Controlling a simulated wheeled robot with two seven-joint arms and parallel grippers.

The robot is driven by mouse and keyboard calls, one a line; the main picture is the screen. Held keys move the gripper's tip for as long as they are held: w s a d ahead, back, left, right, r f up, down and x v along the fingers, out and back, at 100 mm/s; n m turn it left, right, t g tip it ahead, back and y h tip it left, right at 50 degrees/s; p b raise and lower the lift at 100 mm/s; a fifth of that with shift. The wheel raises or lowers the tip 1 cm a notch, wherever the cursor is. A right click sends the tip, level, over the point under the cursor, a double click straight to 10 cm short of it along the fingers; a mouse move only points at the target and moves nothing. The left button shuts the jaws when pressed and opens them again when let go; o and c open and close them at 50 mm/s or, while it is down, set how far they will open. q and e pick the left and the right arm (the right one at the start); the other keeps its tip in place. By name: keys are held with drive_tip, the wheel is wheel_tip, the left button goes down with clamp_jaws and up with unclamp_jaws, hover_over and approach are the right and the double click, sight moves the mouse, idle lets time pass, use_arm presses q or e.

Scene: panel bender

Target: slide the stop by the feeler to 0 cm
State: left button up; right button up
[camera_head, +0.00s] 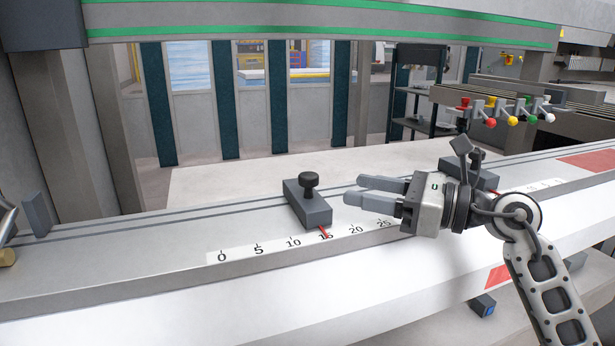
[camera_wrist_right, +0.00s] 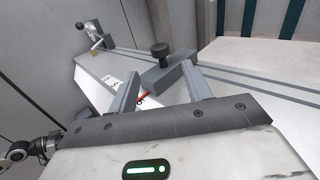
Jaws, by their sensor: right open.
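The stop (camera_head: 307,204) is a dark grey block with a black knob on top, on the slotted rail. Its red pointer is at about 15 on the scale (camera_head: 222,257). At the far left edge is a silver part with a brass tip (camera_head: 7,257), which looks like the feeler; most of it is cut off. My right gripper (camera_head: 356,190) is open and empty, its fingers pointing left, just right of the stop. In the right wrist view the stop (camera_wrist_right: 172,76) shows between and beyond the fingers; contact cannot be told. My left gripper is not in view.
A grey upright plate (camera_head: 37,214) stands on the rail at the left. A second dark block (camera_head: 482,178) is partly hidden behind my right gripper. Coloured-knob levers (camera_head: 505,112) stand at the back right. The rail between plate and stop is clear.

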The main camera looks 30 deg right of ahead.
sight(309, 174)
drive_tip(key=p+x, duration=0.1)
drive_tip(key=x, duration=0.8)
drive_tip(key=shift+w+r+p, duration=0.1)
drive_tip(key=shift+w+p, duration=0.1)
drive_tip(key=shift+p, duration=0.1)
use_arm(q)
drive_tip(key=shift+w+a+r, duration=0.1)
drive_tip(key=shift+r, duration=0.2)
use_arm(e)
drive_tip(key=shift+w+a, duration=0.25)
drive_tip(key=shift+w, duration=0.05)
